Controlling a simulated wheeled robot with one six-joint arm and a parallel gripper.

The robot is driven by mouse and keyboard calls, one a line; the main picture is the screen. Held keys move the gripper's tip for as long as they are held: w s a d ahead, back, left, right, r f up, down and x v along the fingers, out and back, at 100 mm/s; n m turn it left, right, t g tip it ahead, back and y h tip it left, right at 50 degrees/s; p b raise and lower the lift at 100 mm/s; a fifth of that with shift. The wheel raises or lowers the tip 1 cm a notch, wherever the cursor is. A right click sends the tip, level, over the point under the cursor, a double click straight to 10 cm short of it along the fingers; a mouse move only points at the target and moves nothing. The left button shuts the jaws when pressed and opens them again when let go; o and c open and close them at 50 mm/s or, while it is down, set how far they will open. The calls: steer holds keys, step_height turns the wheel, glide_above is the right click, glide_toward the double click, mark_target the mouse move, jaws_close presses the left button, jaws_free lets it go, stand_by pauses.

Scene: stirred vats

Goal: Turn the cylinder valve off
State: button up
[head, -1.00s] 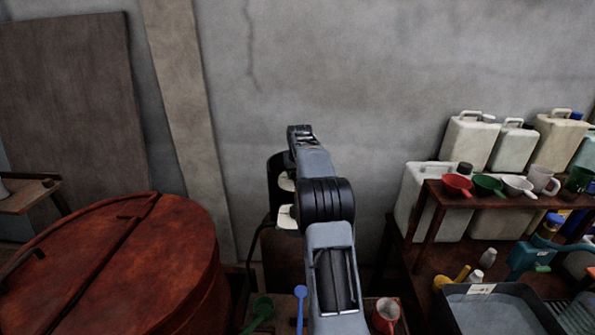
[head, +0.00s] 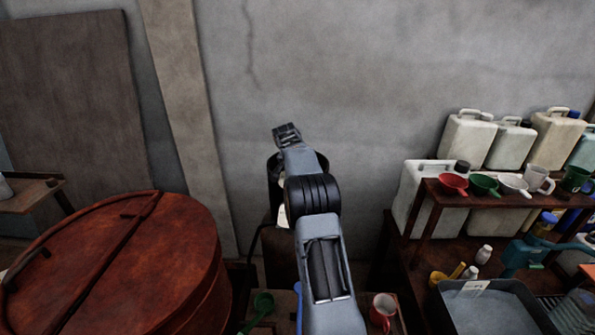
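A large rusty-red lidded vat (head: 120,260) stands at the left. A shelf (head: 475,200) at the right holds bowls and mugs, with white jerrycans (head: 467,140) behind. A grey basin (head: 490,310) is at lower right. A red mug (head: 383,308) and green ladle (head: 262,305) are near my arm.

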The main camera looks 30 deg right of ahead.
stand_by(0.5)
steer(key=o, duration=0.9)
steer(key=b+v, duration=0.1)
steer(key=v, duration=1.3)
steer(key=shift+w, duration=0.15)
